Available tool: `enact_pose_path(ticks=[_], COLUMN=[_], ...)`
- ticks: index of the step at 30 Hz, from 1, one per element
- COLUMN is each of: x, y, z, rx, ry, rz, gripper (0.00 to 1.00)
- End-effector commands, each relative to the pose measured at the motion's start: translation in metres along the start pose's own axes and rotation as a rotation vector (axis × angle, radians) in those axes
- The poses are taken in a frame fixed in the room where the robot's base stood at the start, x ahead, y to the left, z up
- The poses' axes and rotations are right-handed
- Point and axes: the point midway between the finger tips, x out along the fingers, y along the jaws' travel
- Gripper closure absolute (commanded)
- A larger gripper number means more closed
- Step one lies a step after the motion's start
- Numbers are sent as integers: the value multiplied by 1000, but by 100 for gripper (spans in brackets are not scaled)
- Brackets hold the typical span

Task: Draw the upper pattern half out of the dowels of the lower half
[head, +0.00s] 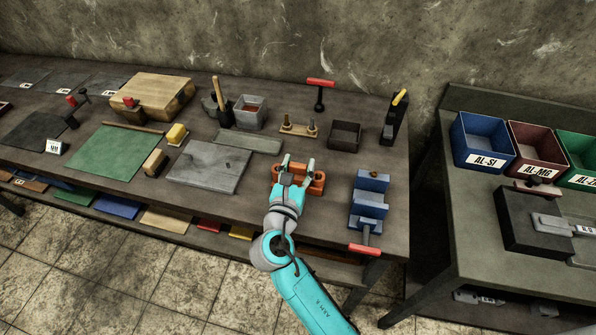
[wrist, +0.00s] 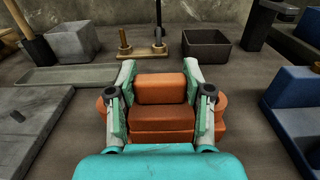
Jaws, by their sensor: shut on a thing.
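The orange-brown pattern shows in the wrist view as an upper half (wrist: 160,90) with a raised block, over a lower half (wrist: 218,131) whose edges show at the sides. In the head view the pattern (head: 317,182) sits on the workbench. My gripper (wrist: 162,75) has a finger on each side of the upper half and is shut on it; it also shows in the head view (head: 298,165). I cannot tell whether the halves are apart or touching. The dowels are hidden.
A blue vise (head: 369,203) with a red handle stands close to the right. A grey plate (head: 206,166) lies to the left. Behind are a wooden stand with two pegs (head: 299,130) and a dark open box (head: 345,134). Bare bench shows around the pattern.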

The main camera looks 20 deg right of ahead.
Motion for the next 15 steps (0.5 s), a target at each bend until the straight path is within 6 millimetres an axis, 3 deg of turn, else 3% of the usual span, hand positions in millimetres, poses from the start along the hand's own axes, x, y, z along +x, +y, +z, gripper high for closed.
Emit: enact_pose_path(ticks=[7, 15], x=[0, 0], y=[0, 0], z=[15, 65], rx=[5, 5], ry=[-2, -4], rz=[0, 0], gripper=[88, 88])
